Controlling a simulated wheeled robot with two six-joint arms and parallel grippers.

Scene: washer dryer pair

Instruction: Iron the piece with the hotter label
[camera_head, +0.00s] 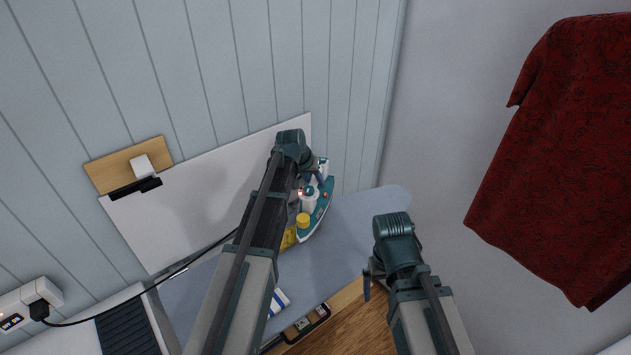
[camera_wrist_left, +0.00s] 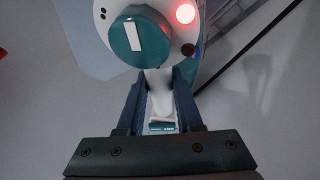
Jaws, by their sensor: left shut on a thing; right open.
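The teal and white iron (camera_head: 318,212) is at the far part of the blue-grey ironing board (camera_head: 345,240). My left gripper (camera_head: 308,180) is shut on the iron's white handle. The left wrist view shows the handle (camera_wrist_left: 160,95) between the fingers, with the iron's teal dial (camera_wrist_left: 140,36) and a lit red lamp beyond. A yellow piece (camera_head: 288,239) shows beside the iron, partly hidden by my left arm. A blue-and-white striped piece (camera_head: 279,301) lies nearer, also partly hidden. I cannot read any label. My right gripper (camera_head: 372,280) is open and empty near the board's front edge.
A dark-rimmed tray (camera_head: 318,318) with small items sits by a wooden surface (camera_head: 345,325). A black cord runs from the left socket (camera_head: 30,303) behind my left arm. A white panel (camera_head: 195,210) stands at the wall. A red shirt (camera_head: 560,150) hangs right.

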